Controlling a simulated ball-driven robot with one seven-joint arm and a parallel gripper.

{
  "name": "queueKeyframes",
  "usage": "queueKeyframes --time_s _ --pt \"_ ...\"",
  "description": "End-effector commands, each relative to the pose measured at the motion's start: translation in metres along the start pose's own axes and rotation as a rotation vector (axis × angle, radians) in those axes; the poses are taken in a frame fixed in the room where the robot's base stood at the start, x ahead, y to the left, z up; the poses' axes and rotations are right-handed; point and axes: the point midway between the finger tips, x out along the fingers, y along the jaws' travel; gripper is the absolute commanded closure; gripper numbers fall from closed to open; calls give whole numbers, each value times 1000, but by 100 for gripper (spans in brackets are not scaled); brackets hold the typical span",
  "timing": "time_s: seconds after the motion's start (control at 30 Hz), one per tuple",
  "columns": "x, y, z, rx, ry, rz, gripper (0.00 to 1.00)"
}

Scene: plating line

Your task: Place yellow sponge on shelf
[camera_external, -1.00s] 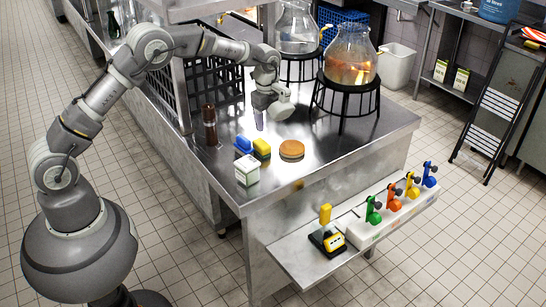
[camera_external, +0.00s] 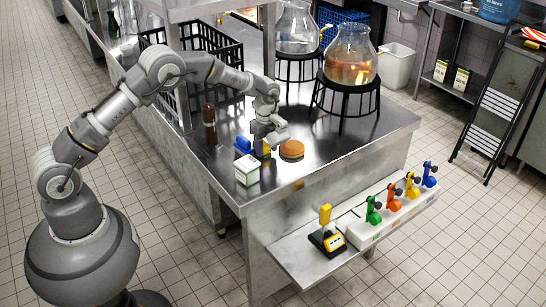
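The yellow sponge (camera_external: 266,148) lies on the steel worktop, mostly hidden by my gripper; only a small part of its yellow side shows. My gripper (camera_external: 263,144) is lowered over it, pointing down. Its fingertips are too small and covered to tell whether they are open or shut on the sponge. A steel side shelf (camera_external: 294,258) is attached low at the front of the counter. An upper steel shelf (camera_external: 215,8) stands above the far part of the counter.
A blue sponge (camera_external: 243,143) and a white box (camera_external: 247,170) sit left of my gripper; a brown round sponge (camera_external: 292,149) sits right. A dark brown bottle (camera_external: 209,125) stands behind. Glass jars on black stands, one here (camera_external: 350,55), stand farther back. The worktop's right front is clear.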

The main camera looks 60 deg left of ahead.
Motion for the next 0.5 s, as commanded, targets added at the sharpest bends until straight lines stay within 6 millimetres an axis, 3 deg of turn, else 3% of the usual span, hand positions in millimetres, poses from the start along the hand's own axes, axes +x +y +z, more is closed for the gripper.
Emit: queueKeyframes --time_s 0.03,0.13,0.2,0.4,0.5 --pt "0 0 0 0 0 0 63" --pt "0 0 0 0 0 0 86" --pt "0 0 0 0 0 0 95" --pt "-1 0 0 -1 0 0 95" --pt "-11 0 0 -1 1 -1 95"
